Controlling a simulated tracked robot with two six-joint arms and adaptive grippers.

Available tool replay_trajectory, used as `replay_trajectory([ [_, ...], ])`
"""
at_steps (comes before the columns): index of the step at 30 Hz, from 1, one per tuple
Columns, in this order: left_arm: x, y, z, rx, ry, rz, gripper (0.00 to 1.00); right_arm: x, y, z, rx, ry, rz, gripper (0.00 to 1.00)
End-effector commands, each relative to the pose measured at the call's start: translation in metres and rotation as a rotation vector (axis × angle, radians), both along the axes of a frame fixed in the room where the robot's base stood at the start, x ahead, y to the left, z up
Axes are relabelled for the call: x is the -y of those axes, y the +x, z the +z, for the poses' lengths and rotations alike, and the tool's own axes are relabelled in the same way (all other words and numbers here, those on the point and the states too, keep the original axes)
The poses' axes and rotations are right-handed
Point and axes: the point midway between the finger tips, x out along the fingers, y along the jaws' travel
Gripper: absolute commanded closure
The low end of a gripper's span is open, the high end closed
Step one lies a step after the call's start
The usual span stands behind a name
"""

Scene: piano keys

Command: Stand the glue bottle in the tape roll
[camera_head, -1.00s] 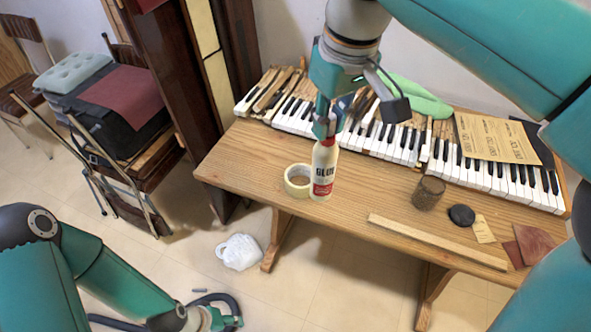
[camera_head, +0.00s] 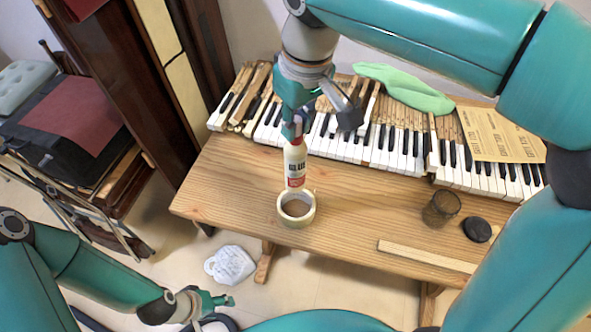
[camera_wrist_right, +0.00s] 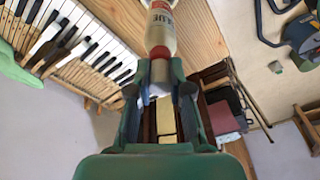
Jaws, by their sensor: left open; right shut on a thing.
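The glue bottle (camera_head: 295,168), white with a red cap and a red band near its base, is held upright by my right gripper (camera_head: 292,132), which is shut on its top. In the right wrist view the bottle (camera_wrist_right: 161,32) extends out from between the fingers (camera_wrist_right: 160,72). The cream tape roll (camera_head: 297,219) lies flat on the table, its hole facing up and empty. The bottle's base shows at the roll's far rim; I cannot tell its exact height there. My left gripper (camera_head: 222,301) is open and empty, low and away from the table.
Piano keys (camera_head: 400,150) line the back of the wooden table (camera_head: 350,215), with a green cloth (camera_head: 405,88) on them. A dark mesh cup (camera_head: 441,208), a black disc (camera_head: 477,229) and a wooden strip (camera_head: 425,256) lie to the right. A white bag (camera_head: 230,265) is on the floor.

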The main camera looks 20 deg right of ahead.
Motion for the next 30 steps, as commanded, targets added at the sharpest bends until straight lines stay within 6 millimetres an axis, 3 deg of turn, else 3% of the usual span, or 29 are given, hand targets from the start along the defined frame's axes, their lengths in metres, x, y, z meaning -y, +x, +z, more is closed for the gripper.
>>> replay_trajectory([
  [3,0.000,0.000,-0.005,0.001,0.000,0.000,0.49,0.001,-0.001,-0.034,-0.003,-0.002,-0.001,1.00],
  [9,0.000,0.000,-0.007,0.001,0.000,0.000,0.49,0.001,-0.001,-0.070,-0.001,0.000,-0.001,1.00],
  [16,0.000,0.000,-0.008,0.001,0.000,0.000,0.49,0.001,0.000,-0.087,0.000,-0.001,-0.003,1.00],
  [24,0.000,0.001,-0.010,0.001,0.000,0.000,0.49,0.001,-0.001,-0.120,0.000,0.000,-0.003,1.00],
  [30,0.000,0.000,-0.010,0.001,0.000,0.000,0.49,0.001,0.000,-0.122,0.003,0.002,-0.004,1.00],
])
